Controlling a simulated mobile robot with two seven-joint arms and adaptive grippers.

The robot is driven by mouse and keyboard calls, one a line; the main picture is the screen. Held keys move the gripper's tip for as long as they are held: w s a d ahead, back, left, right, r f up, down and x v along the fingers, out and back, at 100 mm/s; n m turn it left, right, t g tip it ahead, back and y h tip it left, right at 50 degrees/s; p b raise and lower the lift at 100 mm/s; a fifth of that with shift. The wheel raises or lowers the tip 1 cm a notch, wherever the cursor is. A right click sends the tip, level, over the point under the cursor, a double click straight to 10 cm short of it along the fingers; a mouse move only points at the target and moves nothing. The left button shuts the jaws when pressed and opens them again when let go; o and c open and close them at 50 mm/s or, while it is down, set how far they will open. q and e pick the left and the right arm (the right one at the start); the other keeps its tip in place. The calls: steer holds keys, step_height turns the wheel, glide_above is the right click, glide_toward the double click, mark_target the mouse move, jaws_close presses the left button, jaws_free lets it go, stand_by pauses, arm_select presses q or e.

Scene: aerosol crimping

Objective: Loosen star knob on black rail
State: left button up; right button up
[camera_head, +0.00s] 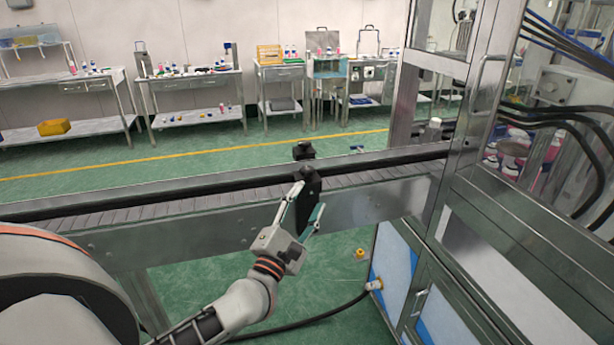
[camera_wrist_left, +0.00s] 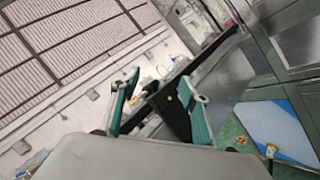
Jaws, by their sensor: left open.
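The black rail (camera_head: 230,187) runs along the conveyor. A black clamp-like part (camera_head: 309,184) stands up at the conveyor's near side. A second small black part (camera_head: 304,151) stands beyond it at the far rail. I cannot make out star lobes on either one. My left gripper (camera_head: 310,198) is open, its teal fingers on either side of the near black part. In the left wrist view this black part (camera_wrist_left: 177,108) shows between the spread fingers, and contact cannot be told. My right gripper is not in view.
The grey slatted conveyor (camera_head: 150,206) leads right to a metal-framed machine cabinet (camera_head: 465,200). A black hose (camera_head: 325,314) and a small yellow fitting (camera_head: 360,253) are below. Benches with bottles (camera_head: 195,78) stand far back. Green floor is free between.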

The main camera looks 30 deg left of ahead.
mark_target(305, 173)
arm_select(q)
steer(key=w+a+n+g, duration=0.1)
steer(key=a+n, duration=0.1)
steer(key=n, duration=0.2)
steer(key=w+a+n+g+y, duration=0.1)
steer(key=w+n, duration=0.1)
steer(key=n, duration=0.2)
steer(key=w+a+n+g+y, duration=0.1)
steer(key=a+n, duration=0.1)
steer(key=n, duration=0.2)
steer(key=shift+w+a+r+g+b, duration=0.3)
steer(key=shift+g+b, duration=0.05)
steer(key=shift+g, duration=0.05)
steer(key=x, duration=0.7)
steer(key=shift+w+f+p, duration=0.1)
steer(key=shift+w+p, duration=0.2)
steer(key=shift+w, duration=0.05)
steer(key=c, duration=1.1)
